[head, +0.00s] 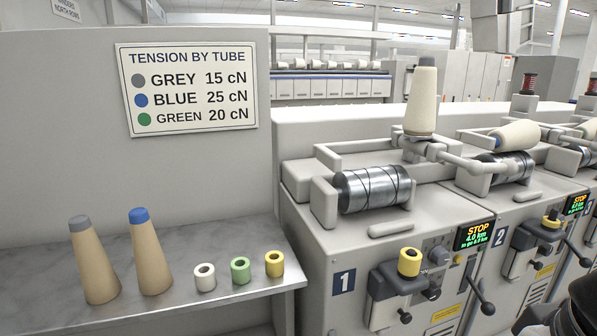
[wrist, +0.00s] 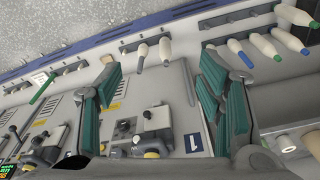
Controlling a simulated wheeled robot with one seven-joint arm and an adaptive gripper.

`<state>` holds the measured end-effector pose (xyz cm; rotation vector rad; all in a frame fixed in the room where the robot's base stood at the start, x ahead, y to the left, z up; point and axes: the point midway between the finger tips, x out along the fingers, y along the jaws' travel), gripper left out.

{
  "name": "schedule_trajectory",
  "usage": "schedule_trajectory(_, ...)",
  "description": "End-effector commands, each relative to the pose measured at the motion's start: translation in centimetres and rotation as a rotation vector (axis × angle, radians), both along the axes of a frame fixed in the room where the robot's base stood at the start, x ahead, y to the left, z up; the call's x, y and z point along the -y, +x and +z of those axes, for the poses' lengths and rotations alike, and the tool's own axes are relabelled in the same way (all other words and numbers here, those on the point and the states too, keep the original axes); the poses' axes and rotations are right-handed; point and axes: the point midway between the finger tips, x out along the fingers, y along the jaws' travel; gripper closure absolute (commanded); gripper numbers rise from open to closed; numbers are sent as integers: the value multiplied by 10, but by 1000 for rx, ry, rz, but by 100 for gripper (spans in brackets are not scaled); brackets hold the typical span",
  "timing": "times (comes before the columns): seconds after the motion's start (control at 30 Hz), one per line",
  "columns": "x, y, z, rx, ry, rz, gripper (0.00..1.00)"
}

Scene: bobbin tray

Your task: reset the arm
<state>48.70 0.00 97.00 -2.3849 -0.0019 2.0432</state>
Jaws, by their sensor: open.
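My gripper (wrist: 160,65) shows in the wrist view with two green-padded fingers apart. Nothing is between them; machine fronts and pegs lie beyond. In the head view, winding unit 1 has a steel drum (head: 374,189), a grey arm (head: 455,160) beside it and a cream cone (head: 421,100) standing upright behind. A yellow ring (head: 410,262) sits on its front holder, with a black-knobbed lever (head: 481,296) to the right. The number 1 plate also shows in the wrist view (wrist: 193,142). A dark shape at the head view's lower right is cut off.
A grey shelf (head: 200,268) at left carries a grey-topped cone (head: 93,260), a blue-topped cone (head: 150,252), and white (head: 204,277), green (head: 240,270) and yellow (head: 274,264) rings. A tension sign (head: 190,88) hangs above.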

Motion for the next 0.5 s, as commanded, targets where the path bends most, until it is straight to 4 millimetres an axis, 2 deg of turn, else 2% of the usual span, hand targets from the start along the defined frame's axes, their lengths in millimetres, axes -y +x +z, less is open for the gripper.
schedule_trajectory(0.03, 0, -2, 22, 13, -1, 0, 38)
schedule_trajectory(0.5, 3, -10, 139, 152, -6, -1, 38)
